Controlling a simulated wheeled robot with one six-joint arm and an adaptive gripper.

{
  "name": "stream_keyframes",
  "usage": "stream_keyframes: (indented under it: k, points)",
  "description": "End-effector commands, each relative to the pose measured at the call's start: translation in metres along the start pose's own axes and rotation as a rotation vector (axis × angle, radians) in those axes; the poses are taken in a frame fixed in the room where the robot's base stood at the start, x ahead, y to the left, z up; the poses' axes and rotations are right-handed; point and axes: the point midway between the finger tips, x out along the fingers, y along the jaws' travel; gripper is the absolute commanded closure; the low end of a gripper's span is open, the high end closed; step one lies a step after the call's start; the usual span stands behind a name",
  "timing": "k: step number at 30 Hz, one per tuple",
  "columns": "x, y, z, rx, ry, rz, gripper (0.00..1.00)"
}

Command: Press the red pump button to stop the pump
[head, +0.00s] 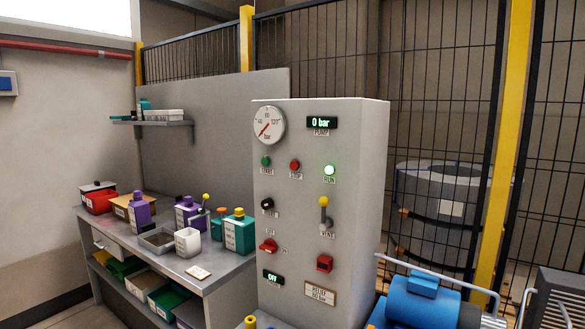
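The red pump button (295,165) is on the front of the grey control cabinet (340,135), in the upper row. A green button (266,161) is to its left and a lit green lamp (330,170) labelled RUN is to its right. A display (321,122) above reads 0 bar, next to a round dial gauge (268,125). Nothing covers the red button. My gripper is not in view.
A workbench (225,265) with bottles and bins stands left of the cabinet. The panel also carries a yellow-knobbed lever (324,212), a red switch (268,245) and an OFF display (273,277). A blue motor-like unit (423,303) and a mesh fence are at right.

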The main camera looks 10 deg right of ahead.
Motion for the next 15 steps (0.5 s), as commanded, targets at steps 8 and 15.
stream_keyframes:
  k: [8, 15]
  points:
    - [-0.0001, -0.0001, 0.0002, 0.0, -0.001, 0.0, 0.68]
    - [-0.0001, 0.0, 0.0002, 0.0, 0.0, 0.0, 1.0]
